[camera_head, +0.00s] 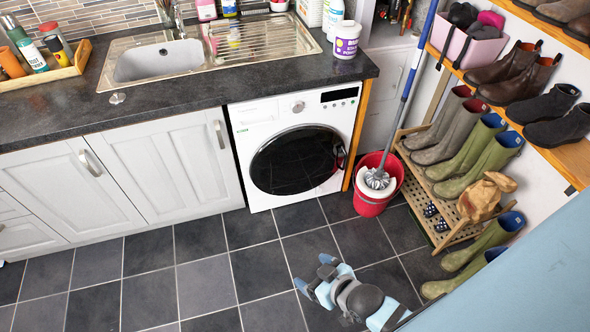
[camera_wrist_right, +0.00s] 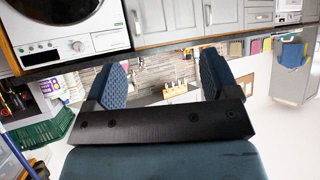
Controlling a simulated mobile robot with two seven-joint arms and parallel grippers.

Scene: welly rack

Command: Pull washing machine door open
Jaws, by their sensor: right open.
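The white washing machine (camera_head: 262,112) stands under the dark worktop, to the right of the white cupboards. Its round dark door (camera_head: 297,160) looks shut, with a small reddish part at its right edge. The machine also shows upside down at the top left of the right wrist view (camera_wrist_right: 70,35). My right gripper (camera_head: 313,273) is over the floor in front of the machine, apart from the door. In the right wrist view its two blue fingers (camera_wrist_right: 163,75) stand wide apart with nothing between them. My left gripper is not in view.
A red bucket with a mop (camera_head: 370,205) stands on the floor just right of the machine. A slatted rack (camera_head: 410,170) with wellies lines the right wall. More wellies (camera_head: 490,240) stand on the floor at right. The tiled floor (camera_head: 150,295) before the cupboards is clear.

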